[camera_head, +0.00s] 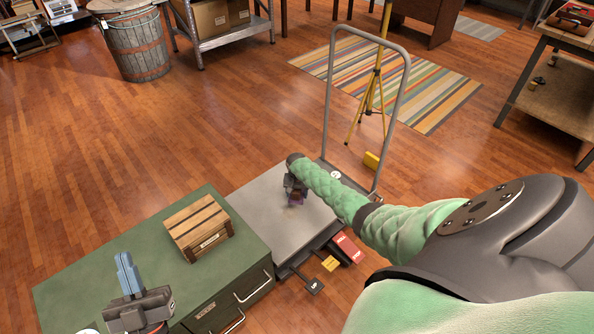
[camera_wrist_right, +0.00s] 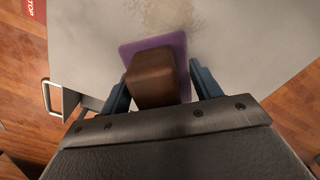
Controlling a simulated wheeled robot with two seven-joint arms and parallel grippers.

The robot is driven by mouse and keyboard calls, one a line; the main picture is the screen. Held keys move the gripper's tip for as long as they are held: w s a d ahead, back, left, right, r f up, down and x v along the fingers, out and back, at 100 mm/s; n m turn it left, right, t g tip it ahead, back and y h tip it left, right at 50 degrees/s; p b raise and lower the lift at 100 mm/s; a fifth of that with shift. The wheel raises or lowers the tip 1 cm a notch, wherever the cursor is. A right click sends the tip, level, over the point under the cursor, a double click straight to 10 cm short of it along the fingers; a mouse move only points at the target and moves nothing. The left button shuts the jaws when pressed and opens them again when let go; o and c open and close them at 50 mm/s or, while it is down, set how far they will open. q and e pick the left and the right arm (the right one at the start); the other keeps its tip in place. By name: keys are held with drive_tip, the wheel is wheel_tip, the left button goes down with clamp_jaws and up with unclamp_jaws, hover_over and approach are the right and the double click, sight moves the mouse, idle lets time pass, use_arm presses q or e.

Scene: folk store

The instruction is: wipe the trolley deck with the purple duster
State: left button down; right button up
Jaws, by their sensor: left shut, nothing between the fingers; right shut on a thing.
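The trolley deck (camera_head: 262,212) is a light grey surface beside the green cabinet. My right gripper (camera_head: 296,188) is over the deck and mostly hidden behind my arm in the head view. In the right wrist view my right gripper (camera_wrist_right: 158,92) is shut on the brown block handle of the purple duster (camera_wrist_right: 150,46). The purple pad is at or close to the deck; I cannot tell if it touches. A pale dusty patch (camera_wrist_right: 172,14) lies on the deck just beyond the pad. My left gripper (camera_head: 126,268) is shut and empty above the green cabinet.
A wooden crate (camera_head: 198,226) stands on the green cabinet (camera_head: 90,270), left of the deck. The trolley's tall grey handle (camera_head: 328,95) rises at the deck's far right end. Red and yellow pedals (camera_head: 347,248) stick out at its near side. A yellow tripod (camera_head: 368,100) stands behind the handle.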

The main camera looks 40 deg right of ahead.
drive_tip(key=shift+r, duration=0.1)
wheel_tip(320, 180, up, 3)
drive_tip(key=p, duration=0.3)
idle(0.4)
